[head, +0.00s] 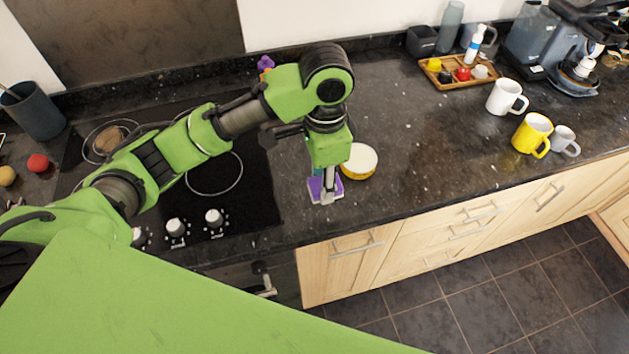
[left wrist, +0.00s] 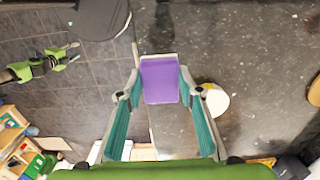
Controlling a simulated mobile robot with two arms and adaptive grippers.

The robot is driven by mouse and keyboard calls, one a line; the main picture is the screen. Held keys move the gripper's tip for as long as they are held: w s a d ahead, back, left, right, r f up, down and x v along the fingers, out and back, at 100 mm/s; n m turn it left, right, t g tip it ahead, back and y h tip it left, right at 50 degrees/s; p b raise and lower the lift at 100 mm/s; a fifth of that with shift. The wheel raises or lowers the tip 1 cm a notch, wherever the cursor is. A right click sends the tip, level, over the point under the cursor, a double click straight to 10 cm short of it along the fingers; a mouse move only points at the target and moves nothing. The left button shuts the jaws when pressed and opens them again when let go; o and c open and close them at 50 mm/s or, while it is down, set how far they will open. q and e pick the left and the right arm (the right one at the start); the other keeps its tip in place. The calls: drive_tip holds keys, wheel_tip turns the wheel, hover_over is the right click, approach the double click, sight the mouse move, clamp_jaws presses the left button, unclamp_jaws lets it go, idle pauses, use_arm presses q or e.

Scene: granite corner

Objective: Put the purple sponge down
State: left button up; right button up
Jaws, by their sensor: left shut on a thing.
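The purple sponge (head: 315,187) is held in my left gripper (head: 327,192), low over the dark granite counter (head: 420,150), close to its front edge. In the left wrist view the sponge (left wrist: 159,80) sits between the two fingertips, which press on its sides. I cannot tell whether it touches the counter. A green arm part, apparently my right gripper (left wrist: 72,52), shows small over the floor in the left wrist view; its jaws are too small to read.
A round white tub with a yellow side (head: 360,161) stands just right of the sponge. The hob (head: 250,190) lies to the left. A white mug (head: 505,97), a yellow mug (head: 532,133) and a wooden tray (head: 460,83) stand farther right. The counter between is clear.

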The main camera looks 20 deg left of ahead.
use_arm(q)
drive_tip(key=w+a+f, duration=0.1)
drive_tip(key=w+a+f+p, duration=0.1)
drive_tip(key=w+f, duration=0.1)
drive_tip(key=w+a+f, duration=0.1)
drive_tip(key=w+f, duration=0.1)
drive_tip(key=shift+a+f+p, duration=0.1)
drive_tip(key=shift+p, duration=0.25)
drive_tip(key=shift+w+a+f, duration=0.15)
drive_tip(key=shift+w+f, duration=0.2)
drive_tip(key=shift+f, duration=0.2)
wheel_tip(320, 180, down, 3)
drive_tip(key=shift+w+a+r+p, duration=0.1)
drive_tip(key=shift+w+a+p, duration=0.05)
drive_tip(key=shift+p, duration=0.8)
drive_tip(key=shift+f, duration=0.4)
drive_tip(key=shift+f, duration=0.15)
drive_tip(key=o, duration=1)
drive_tip(key=shift+o, duration=0.2)
